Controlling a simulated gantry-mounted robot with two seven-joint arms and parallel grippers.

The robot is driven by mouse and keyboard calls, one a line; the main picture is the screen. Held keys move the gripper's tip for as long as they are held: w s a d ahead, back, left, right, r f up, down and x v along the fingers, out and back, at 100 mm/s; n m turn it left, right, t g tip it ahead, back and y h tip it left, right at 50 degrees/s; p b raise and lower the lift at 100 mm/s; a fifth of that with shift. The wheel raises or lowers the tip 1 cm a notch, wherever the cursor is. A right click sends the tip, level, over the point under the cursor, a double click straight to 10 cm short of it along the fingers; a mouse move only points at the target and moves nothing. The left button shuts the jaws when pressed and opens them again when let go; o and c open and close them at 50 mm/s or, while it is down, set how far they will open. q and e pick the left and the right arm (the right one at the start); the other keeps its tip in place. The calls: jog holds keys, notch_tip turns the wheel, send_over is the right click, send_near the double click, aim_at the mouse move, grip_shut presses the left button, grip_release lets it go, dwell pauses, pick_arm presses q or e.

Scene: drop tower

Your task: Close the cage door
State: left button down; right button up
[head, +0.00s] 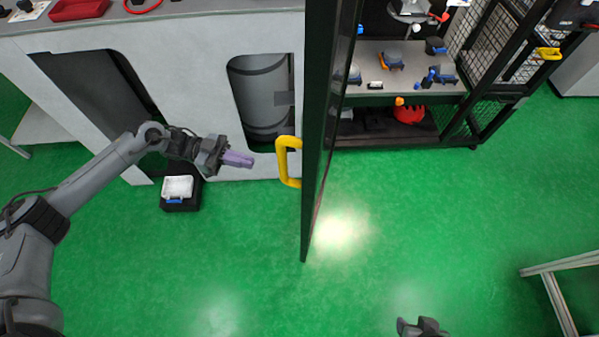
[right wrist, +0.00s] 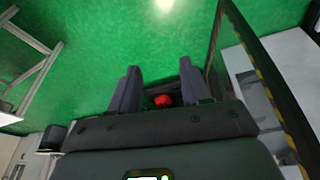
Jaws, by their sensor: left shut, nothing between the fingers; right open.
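The cage door (head: 319,120) is a tall dark panel that stands open, swung out from the cage and seen nearly edge-on in the head view. A yellow handle (head: 284,161) sits on its left face. My left gripper (head: 250,161) has purple-grey fingers and is shut and empty, just left of the handle and apart from it. The black mesh cage (head: 490,60) stands at the upper right with its front open. My right gripper shows only partly at the bottom edge of the head view; in the right wrist view its fingers (right wrist: 155,90) are open with nothing between them.
A grey cabinet (head: 200,100) with dark openings lies behind my left gripper. A black box with a white top (head: 178,190) is on the floor. Shelves inside the cage hold several tools. A metal frame (head: 560,268) is at the lower right. Green floor right of the door is clear.

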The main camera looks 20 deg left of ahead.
pick_arm(q)
jog(key=w+d+p, duration=0.1)
jog(key=d, duration=1.2)
jog(key=shift+w, duration=0.4)
pick_arm(e)
jog(key=shift+a+r, duration=0.6)
jog(key=shift+a, duration=0.1)
pick_arm(q)
jog(key=shift+d+r, duration=0.1)
pick_arm(e)
jog(key=shift+a, duration=0.1)
